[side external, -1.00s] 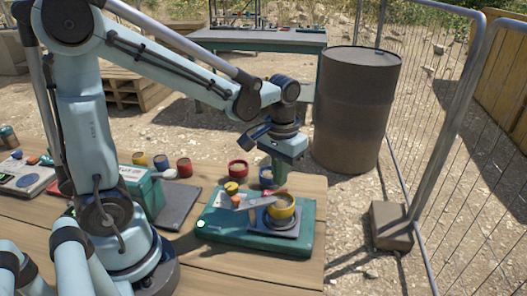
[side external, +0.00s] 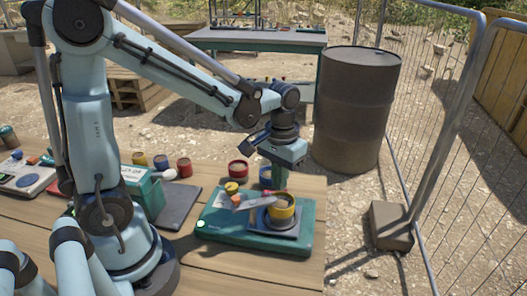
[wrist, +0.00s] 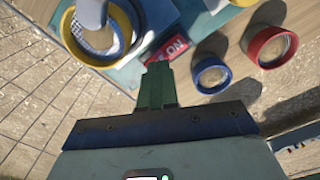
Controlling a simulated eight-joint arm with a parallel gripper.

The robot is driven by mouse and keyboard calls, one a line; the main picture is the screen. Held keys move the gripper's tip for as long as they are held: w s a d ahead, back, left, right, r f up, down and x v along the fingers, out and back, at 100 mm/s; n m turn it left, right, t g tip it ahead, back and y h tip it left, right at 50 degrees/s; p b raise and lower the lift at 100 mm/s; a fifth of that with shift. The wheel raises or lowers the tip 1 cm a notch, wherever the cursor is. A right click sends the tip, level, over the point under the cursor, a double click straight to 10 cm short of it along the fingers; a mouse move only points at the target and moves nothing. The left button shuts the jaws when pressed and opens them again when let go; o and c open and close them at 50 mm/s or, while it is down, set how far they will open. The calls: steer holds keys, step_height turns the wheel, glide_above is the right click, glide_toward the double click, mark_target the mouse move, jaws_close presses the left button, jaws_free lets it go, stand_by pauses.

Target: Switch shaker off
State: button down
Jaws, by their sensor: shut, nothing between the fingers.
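The shaker (side external: 215,226) is a low green box on the wooden table with a lit green light at its left front corner. A yellow cup (side external: 281,211) with a dark band stands on its platform. A red switch (wrist: 172,48) lettered "ON" shows in the wrist view, beside the cup. My gripper (wrist: 158,66) has its green fingers shut together and empty, with the tips close to the switch. I cannot tell whether they touch it. In the side view my gripper (side external: 279,186) points down behind the yellow cup, its tips partly hidden.
A blue cup (wrist: 212,76) and a red cup (wrist: 272,47) stand close to the right of my fingers in the wrist view. A small yellow cup (side external: 231,188) and a grey bar (side external: 255,201) lie near the platform. A barrel (side external: 357,110) stands beyond the table.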

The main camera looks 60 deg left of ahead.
steer(key=shift+f, duration=0.9)
stand_by(0.4)
steer(key=shift+r, duration=0.1)
step_height(320, 180, up, 7)
stand_by(0.9)
steer(key=shift+s+d+r+m+t, duration=0.1)
steer(key=shift+s+r+m+t, duration=0.3)
steer(key=shift+s+t, duration=0.6)
steer(key=shift+s+d+r+m+t, duration=0.15)
steer(key=shift+s+m+t, duration=0.45)
steer(key=shift+t, duration=0.8)
steer(key=shift+s+d+r+m+t, duration=0.15)
steer(key=shift+s+m+t, duration=0.35)
steer(key=shift+s+t, duration=0.5)
steer(key=shift+w, duration=0.25)
